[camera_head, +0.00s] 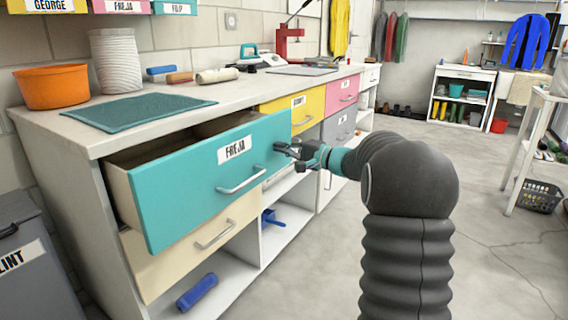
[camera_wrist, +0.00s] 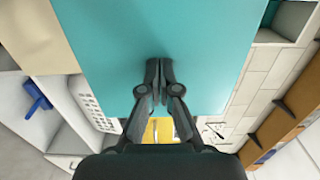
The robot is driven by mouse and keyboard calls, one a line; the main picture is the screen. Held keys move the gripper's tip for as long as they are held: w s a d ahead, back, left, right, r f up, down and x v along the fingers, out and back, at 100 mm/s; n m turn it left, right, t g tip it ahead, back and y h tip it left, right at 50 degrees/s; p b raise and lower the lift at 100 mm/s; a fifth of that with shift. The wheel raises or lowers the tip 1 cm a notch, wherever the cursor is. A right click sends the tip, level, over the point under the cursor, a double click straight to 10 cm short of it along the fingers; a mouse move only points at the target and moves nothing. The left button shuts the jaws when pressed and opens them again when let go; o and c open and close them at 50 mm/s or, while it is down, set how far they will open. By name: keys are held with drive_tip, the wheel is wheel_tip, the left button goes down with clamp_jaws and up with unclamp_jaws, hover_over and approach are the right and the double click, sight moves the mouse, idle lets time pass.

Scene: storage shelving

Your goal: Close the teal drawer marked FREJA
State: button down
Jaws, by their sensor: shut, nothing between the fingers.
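The teal drawer marked FREJA (camera_head: 205,185) is pulled out from the top left of the bench in the head view, and I see into part of its inside. It has a white label and a silver handle (camera_head: 241,181) on its front. My gripper (camera_head: 281,148) is shut and empty at the right end of the drawer front, right of the label and handle. In the wrist view my gripper's closed fingertips (camera_wrist: 159,62) are over the teal face (camera_wrist: 110,40). I cannot tell whether they touch it.
A cream drawer (camera_head: 190,240) is below, and yellow (camera_head: 285,110) and pink (camera_head: 341,93) drawers are to the right. A green mat (camera_head: 140,112), an orange bowl (camera_head: 52,86) and a white ribbed stack (camera_head: 117,60) stand on the bench top. Open floor lies right of my arm.

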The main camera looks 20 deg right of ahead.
drive_tip(key=b+x, duration=0.1)
drive_tip(key=x, duration=1.1)
drive_tip(key=shift+d+b, duration=0.1)
drive_tip(key=shift+b, duration=0.25)
drive_tip(key=shift+w+a, duration=0.3)
drive_tip(key=shift+r, duration=0.15)
drive_tip(key=shift+a, duration=0.1)
